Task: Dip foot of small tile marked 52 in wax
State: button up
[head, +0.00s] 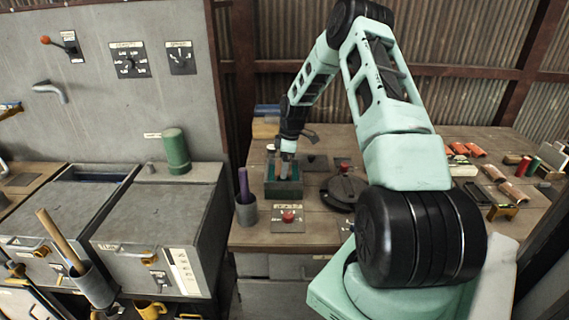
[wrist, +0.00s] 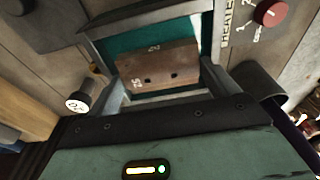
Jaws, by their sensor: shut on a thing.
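A brown tile (wrist: 172,64) marked 52, with two small dark holes in its face, sits between the fingers of my gripper (wrist: 157,82) in the wrist view. My gripper is shut on the tile. Tile and fingers are over the square dark tank (head: 284,188) of teal wax; the teal wax (wrist: 120,47) shows around the tile. In the head view my gripper (head: 287,156) points down at the tank, and the tile is too small to make out. Whether the tile's foot touches the wax is hidden from both views.
A heater dial (wrist: 270,12) with a red knob is beside the tank, and its panel (head: 288,218) shows in front in the head view. A grey cup (head: 246,212) with a purple stick stands left of it. A round black plate (head: 345,190) lies to the right.

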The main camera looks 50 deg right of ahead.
jog(key=shift+f+b, duration=0.4)
jog(key=shift+f, duration=0.3)
dwell(0.3)
jog(key=shift+r+p, duration=0.3)
jog(key=shift+r, duration=0.15)
dwell(1.0)
jog(key=shift+r+p, duration=0.7)
jog(key=shift+r, duration=0.35)
jog(key=shift+r, duration=0.1)
dwell(0.6)
jog(key=shift+r+p, duration=1.6)
jog(key=shift+r, duration=0.85)
